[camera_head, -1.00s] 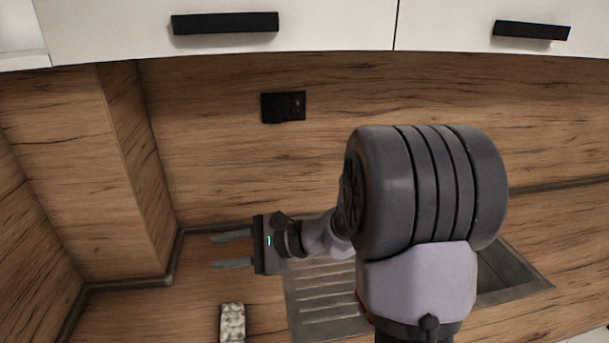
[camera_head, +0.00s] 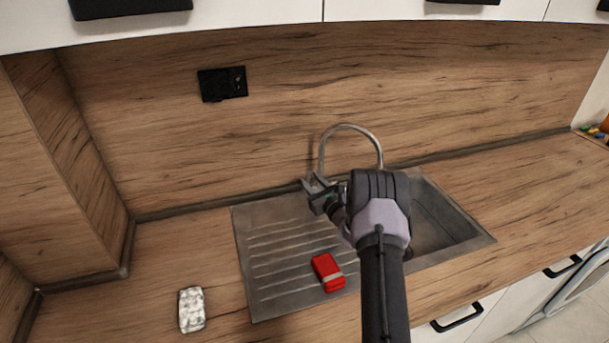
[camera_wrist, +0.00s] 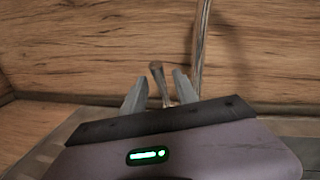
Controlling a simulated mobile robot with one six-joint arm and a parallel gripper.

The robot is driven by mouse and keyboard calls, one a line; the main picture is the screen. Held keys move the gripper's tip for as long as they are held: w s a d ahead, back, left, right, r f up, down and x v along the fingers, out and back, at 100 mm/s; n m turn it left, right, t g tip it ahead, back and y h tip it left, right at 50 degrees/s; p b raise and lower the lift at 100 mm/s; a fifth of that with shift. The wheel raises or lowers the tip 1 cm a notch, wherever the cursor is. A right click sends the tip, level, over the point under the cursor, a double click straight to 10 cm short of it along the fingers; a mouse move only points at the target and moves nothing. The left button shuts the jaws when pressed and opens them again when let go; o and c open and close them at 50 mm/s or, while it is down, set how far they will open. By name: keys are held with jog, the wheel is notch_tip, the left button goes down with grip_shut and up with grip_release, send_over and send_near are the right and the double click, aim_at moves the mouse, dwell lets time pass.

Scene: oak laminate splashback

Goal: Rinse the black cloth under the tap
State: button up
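The tap's curved metal spout (camera_head: 350,127) rises behind the sink (camera_head: 470,228); it also shows in the wrist view (camera_wrist: 201,45). My gripper (camera_head: 308,183) is at the left of the tap's base, pointing to the back wall. In the wrist view my gripper (camera_wrist: 158,88) has its two fingers apart, with a short metal lever (camera_wrist: 157,72) in the gap between them. I cannot tell whether a finger touches the lever. I see no black cloth in either view. My arm hides part of the sink bowl.
A mottled grey-white block (camera_head: 191,309) lies on the wooden counter to the left. The counter right of the sink (camera_head: 530,175) is mostly clear. A black socket (camera_head: 222,83) is on the splashback.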

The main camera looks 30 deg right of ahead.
jog(key=w, duration=0.5)
jog(key=shift+w+d+b, duration=0.2)
jog(key=shift+d+b, duration=0.05)
jog(key=shift+b, duration=0.1)
grip_shut()
dwell(1.0)
